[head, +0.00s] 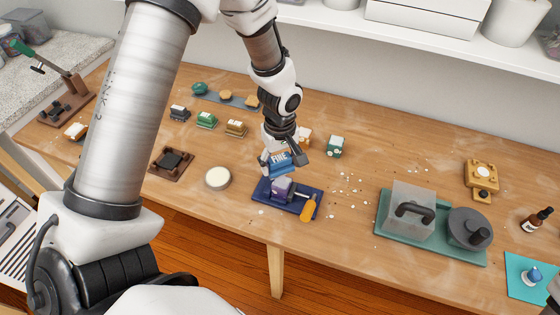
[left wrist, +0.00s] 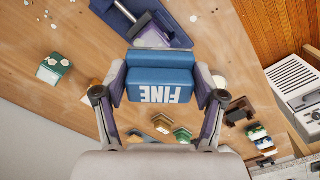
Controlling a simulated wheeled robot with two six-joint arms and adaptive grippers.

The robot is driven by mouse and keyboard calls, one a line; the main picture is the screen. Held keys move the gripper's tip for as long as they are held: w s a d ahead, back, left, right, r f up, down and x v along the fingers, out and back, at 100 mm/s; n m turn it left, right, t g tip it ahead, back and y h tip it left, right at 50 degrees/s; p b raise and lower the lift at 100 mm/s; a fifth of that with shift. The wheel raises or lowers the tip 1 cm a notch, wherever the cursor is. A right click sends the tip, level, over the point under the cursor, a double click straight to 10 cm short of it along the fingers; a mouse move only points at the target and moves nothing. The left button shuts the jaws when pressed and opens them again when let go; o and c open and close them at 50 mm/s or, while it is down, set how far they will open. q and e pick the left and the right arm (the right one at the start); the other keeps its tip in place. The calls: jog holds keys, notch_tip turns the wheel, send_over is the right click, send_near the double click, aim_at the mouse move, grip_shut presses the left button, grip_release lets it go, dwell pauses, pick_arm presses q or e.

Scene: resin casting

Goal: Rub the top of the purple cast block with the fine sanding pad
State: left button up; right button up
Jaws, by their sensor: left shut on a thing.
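My left gripper (head: 281,160) is shut on the blue fine sanding pad (head: 279,167), which has FINE printed on it. In the left wrist view the pad (left wrist: 160,76) sits between both fingers (left wrist: 161,88). The purple cast block (head: 281,188) sits in a dark blue vise (head: 262,197) with an orange-handled screw. The pad is just above and behind the block in the head view; I cannot tell whether they touch. The block's edge (left wrist: 152,38) shows past the pad in the left wrist view, with part of it hidden.
A round cream disc (head: 218,178) lies left of the vise. Other labelled pads, including a green one (head: 206,120), stand behind. A green-and-white block (head: 336,146) and pale crumbs lie to the right.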

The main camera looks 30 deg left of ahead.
pick_arm(q)
jog(key=shift+f, duration=0.1)
jog(key=b, duration=0.5)
send_over(285, 179)
jog(key=s, duration=0.3)
jog(key=f, duration=0.6)
jog(key=shift+s+d+f, duration=0.1)
jog(key=shift+s+d, duration=0.1)
jog(key=shift+d, duration=0.1)
jog(key=shift+f+b, duration=1)
jog(key=shift+f, duration=0.05)
jog(key=shift+r, duration=0.1)
jog(key=shift+w+a+r+p, duration=0.1)
jog(key=shift+w+r+p, duration=0.1)
jog(key=shift+w+p, duration=0.4)
jog(key=shift+w+a+f+p, duration=0.15)
jog(key=shift+w+p, duration=0.15)
jog(key=shift+w, duration=0.4)
jog(key=shift+w+a+r+p, duration=0.15)
jog(key=shift+w+p, duration=0.15)
jog(key=shift+w, duration=0.35)
jog(key=shift+f, duration=0.1)
jog(key=shift+f, duration=0.15)
jog(key=shift+s, duration=0.2)
